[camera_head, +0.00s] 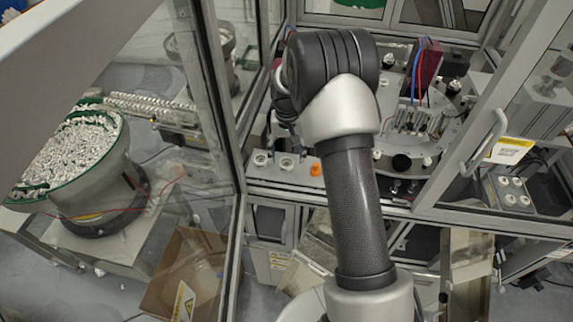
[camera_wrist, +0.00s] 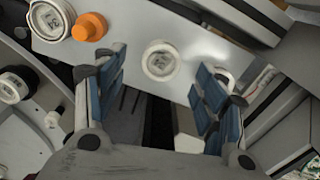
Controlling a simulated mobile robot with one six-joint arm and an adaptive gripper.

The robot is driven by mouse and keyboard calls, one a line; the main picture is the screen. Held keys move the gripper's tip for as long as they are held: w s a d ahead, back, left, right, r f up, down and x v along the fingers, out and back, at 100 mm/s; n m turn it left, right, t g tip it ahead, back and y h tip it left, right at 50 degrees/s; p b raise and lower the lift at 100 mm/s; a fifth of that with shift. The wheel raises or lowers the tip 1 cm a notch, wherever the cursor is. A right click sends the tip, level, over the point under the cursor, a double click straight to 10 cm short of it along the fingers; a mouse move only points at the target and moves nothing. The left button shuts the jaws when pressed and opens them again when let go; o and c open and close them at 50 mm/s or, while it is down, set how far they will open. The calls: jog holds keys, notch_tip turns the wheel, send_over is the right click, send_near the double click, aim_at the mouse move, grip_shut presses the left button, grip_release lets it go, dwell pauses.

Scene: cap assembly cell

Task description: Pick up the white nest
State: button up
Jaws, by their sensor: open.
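A round white nest (camera_wrist: 160,62) with a dark mark on its top sits on a pale flat plate in the wrist view. My gripper (camera_wrist: 159,78) is open, with its blue-padded fingers apart on the left and right of this nest. No contact shows, and the height gap is hard to judge. A second round white piece (camera_wrist: 50,19) stands at the upper left, with a small orange piece (camera_wrist: 88,27) beside it. In the head view, white pieces (camera_head: 286,163) and the orange piece (camera_head: 315,169) stand left of my arm, which hides my gripper.
A dark round piece (camera_wrist: 14,86) lies at the left in the wrist view. In the head view, a round fixture table (camera_head: 440,140) is behind and right of my arm. A glass panel with a metal frame is at the left, and an open door with a handle (camera_head: 484,143) at the right.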

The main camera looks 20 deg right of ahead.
aim_at(287, 164)
jog(key=shift+f+p, duration=0.35)
jog(key=shift+f, duration=1.65)
jog(key=shift+a, duration=0.1)
jog(key=shift+c, duration=0.5)
jog(key=c, duration=1.1)
